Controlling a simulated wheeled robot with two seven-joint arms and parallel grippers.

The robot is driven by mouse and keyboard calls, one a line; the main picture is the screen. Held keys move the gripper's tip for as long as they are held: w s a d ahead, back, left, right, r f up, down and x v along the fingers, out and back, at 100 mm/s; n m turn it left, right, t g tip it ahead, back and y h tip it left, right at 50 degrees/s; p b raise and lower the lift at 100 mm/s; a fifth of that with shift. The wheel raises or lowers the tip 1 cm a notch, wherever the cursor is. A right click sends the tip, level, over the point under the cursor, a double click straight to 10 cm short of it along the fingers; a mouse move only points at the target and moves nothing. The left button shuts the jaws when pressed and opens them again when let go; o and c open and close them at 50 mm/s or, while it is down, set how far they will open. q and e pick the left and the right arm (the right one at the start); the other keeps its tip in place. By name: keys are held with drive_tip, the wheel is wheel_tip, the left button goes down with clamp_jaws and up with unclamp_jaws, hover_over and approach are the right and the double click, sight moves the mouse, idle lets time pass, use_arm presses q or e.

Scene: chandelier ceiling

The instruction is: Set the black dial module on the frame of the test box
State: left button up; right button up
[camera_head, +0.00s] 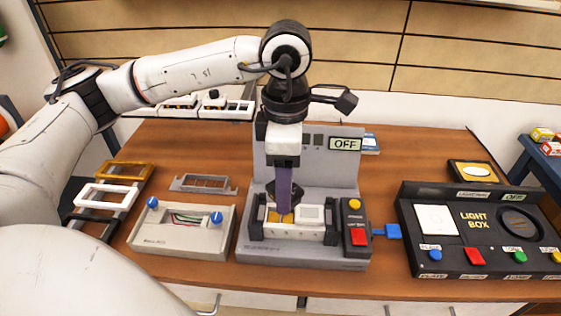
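The grey test box (346,172) stands mid-table, its display reading OFF. A pale frame (250,230) lies on its base between black holders, with a white module (311,213) on the right. My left gripper (284,212) points straight down over the left part of this frame, its purple fingers seen edge-on. A dark shape shows around the fingers, and a small yellowish patch (272,216) shows by the tips. I cannot tell whether the black dial module is between the fingers. My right gripper is not in view.
A grey box with blue knobs (180,240) stands left, with a loose grey frame (204,184) behind it. Coloured frames (122,172) lie at far left. A black light box (480,230) stands right. White pieces, one black-topped (213,98), sit at the back.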

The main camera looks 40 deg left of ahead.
use_arm(q)
drive_tip(key=n, duration=0.1)
drive_tip(key=r+n, duration=0.1)
drive_tip(key=n, duration=0.1)
drive_tip(key=a+n, duration=0.1)
drive_tip(key=n, duration=0.1)
drive_tip(key=shift+w+r, duration=0.15)
drive_tip(key=shift+w, duration=0.15)
drive_tip(key=n, duration=0.3)
drive_tip(key=shift+w+a+r, duration=0.15)
drive_tip(key=shift+a+r, duration=0.1)
drive_tip(key=shift+a, duration=0.05)
drive_tip(key=shift+n, duration=0.4)
drive_tip(key=shift+f+b, duration=1.95)
drive_tip(key=shift+f, duration=1.4)
drive_tip(key=shift+w, duration=0.1)
drive_tip(key=shift+f+b, duration=0.15)
drive_tip(key=shift+b, duration=0.3)
drive_tip(key=shift+f+b, duration=0.55)
drive_tip(key=shift+f, duration=0.1)
